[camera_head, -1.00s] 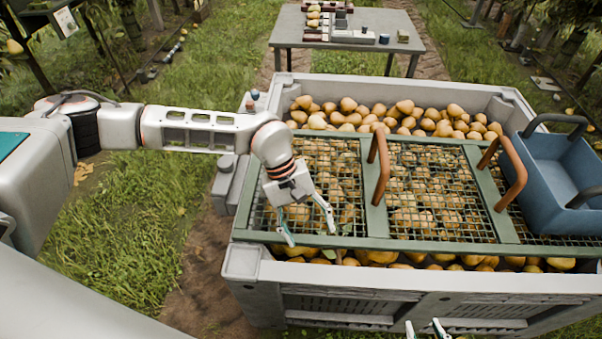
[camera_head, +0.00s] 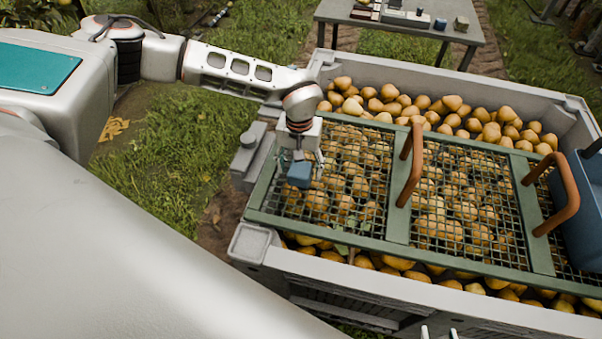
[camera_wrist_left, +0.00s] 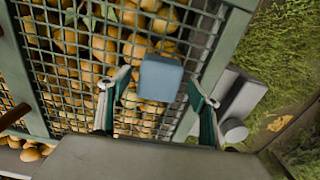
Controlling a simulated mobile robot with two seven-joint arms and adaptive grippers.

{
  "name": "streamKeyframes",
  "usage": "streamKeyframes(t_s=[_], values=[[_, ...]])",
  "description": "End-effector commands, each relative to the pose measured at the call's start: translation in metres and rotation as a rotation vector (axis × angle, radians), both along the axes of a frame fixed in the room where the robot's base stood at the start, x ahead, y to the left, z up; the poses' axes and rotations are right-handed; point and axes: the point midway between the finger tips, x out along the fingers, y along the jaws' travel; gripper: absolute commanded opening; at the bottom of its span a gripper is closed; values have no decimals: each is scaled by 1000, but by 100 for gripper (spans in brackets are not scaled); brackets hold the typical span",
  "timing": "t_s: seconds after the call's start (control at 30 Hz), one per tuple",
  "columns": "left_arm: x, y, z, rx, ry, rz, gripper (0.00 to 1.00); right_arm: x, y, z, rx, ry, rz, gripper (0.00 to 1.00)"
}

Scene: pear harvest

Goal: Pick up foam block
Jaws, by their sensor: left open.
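A small blue block, which I take to be the foam block (camera_head: 299,174), is at the left end of the green-framed mesh cover (camera_head: 397,222). In the left wrist view the foam block (camera_wrist_left: 161,78) shows between my fingers, with a gap on each side. It appears to lie on the mesh. My left gripper (camera_head: 301,163) is open above it, pointing down; its wrist hides part of the block's surroundings in the head view. The left gripper (camera_wrist_left: 158,86) shows both fingers in the wrist view. My right gripper (camera_head: 438,332) shows only its parted fingertips at the bottom edge.
The mesh covers a grey bin (camera_head: 330,270) full of pears. Brown handles (camera_head: 407,165) rise from the mesh. A blue crate (camera_head: 588,205) sits at the right. A table (camera_head: 400,20) with small items stands behind. Grass lies left of the bin.

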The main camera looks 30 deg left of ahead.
Motion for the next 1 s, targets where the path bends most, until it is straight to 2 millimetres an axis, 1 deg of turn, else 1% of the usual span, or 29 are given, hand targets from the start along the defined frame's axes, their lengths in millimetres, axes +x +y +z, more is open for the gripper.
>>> streamKeyframes(t_s=[0.03, 0.1, 0.33, 0.37, 0.4, 0.47, 0.5, 0.83, 1.0], values=[[-1, 0, -12, 0, 5, 0, 62, 0, -1, -3, -2, 2, -1, 36], [-1, 0, -18, -1, 3, 0, 62, 1, -1, -2, -4, -1, -1, 36], [0, 0, -18, -1, -1, 0, 62, 6, -2, 4, -4, -15, -1, 36], [0, 0, -18, -1, -1, 0, 60, 6, -2, 4, -4, -15, -1, 36], [0, -1, -18, -1, -1, 0, 50, 6, -2, 4, -4, -15, -1, 36], [0, -1, -18, -1, -1, 0, 34, 6, -2, 3, -5, -14, -2, 36], [0, 0, -18, -1, 0, 0, 24, 6, -2, 3, -5, -13, -2, 36], [0, -1, -18, -1, 0, -1, 24, 4, -2, 1, -5, -9, -2, 36], [1, -1, -10, -1, -2, 0, 24, 5, -2, 3, -4, -12, -2, 36]])
